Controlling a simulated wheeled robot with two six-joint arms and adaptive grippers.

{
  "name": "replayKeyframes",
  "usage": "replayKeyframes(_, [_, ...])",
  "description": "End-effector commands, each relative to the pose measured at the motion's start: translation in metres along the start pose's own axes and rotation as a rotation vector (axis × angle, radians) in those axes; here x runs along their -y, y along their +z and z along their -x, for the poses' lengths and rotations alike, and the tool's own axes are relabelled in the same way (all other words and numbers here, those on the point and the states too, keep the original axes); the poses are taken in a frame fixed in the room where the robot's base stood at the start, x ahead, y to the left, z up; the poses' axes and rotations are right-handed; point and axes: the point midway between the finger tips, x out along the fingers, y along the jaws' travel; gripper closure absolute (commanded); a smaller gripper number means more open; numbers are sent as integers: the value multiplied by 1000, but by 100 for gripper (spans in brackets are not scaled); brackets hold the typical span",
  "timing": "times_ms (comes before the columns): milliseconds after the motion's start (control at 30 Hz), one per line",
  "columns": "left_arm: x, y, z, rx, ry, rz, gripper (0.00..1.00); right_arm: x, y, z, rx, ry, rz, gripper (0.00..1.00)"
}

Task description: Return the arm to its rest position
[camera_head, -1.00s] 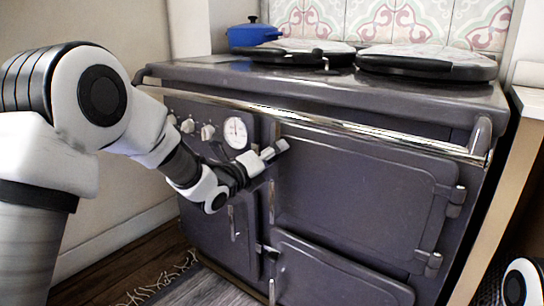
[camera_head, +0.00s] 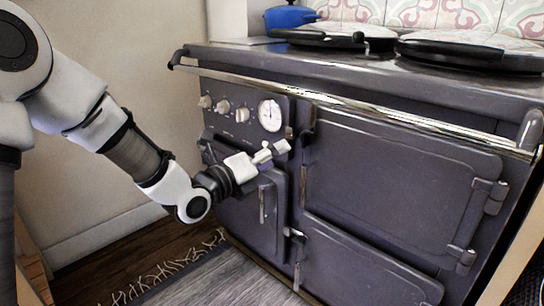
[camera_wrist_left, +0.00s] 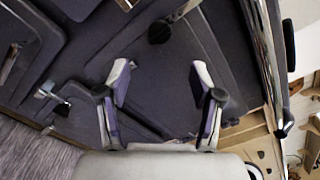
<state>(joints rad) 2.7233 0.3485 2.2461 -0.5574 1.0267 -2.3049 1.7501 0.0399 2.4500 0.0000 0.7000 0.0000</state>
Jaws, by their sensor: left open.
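My left arm (camera_head: 135,150) comes in from the left of the head view and reaches to the front of the dark grey range cooker (camera_head: 390,180). My left gripper (camera_head: 278,152) is seen there just below the round white dial, in front of the cooker. In the left wrist view its two fingers (camera_wrist_left: 161,82) stand apart with nothing between them, the dark cooker doors behind. I cannot tell the exact gap between fingers and cooker. My right gripper is not in view.
A chrome rail (camera_head: 370,108) runs along the cooker's front above the doors. Two round lids (camera_head: 470,54) and a blue pot (camera_head: 290,18) are at the top. A fringed rug (camera_head: 215,280) lies on the floor. Bare wall (camera_head: 110,60) is behind my left arm.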

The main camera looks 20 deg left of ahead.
Motion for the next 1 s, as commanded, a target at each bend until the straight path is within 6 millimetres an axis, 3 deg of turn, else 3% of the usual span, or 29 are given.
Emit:
replayKeyframes(333, [-1, 0, -1, -1, 2, 1, 34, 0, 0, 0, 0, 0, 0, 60])
replayKeyframes(467, [-24, -21, -4, -42, 47, 16, 34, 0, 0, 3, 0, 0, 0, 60])
replayKeyframes(567, [-68, -68, -4, -137, 137, 37, 34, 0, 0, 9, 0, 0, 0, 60])
replayKeyframes(600, [-89, -95, 0, -188, 186, 50, 34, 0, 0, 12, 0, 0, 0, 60])
replayKeyframes(733, [-160, -184, 35, -343, 393, 137, 34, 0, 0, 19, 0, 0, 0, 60])
replayKeyframes(867, [-219, -266, 99, -429, 686, 401, 34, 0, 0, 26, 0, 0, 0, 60])
replayKeyframes(967, [-251, -321, 165, -396, 978, 688, 34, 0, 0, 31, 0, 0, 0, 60])
replayKeyframes(1000, [-261, -341, 195, -342, 1115, 821, 34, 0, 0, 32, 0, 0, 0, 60])
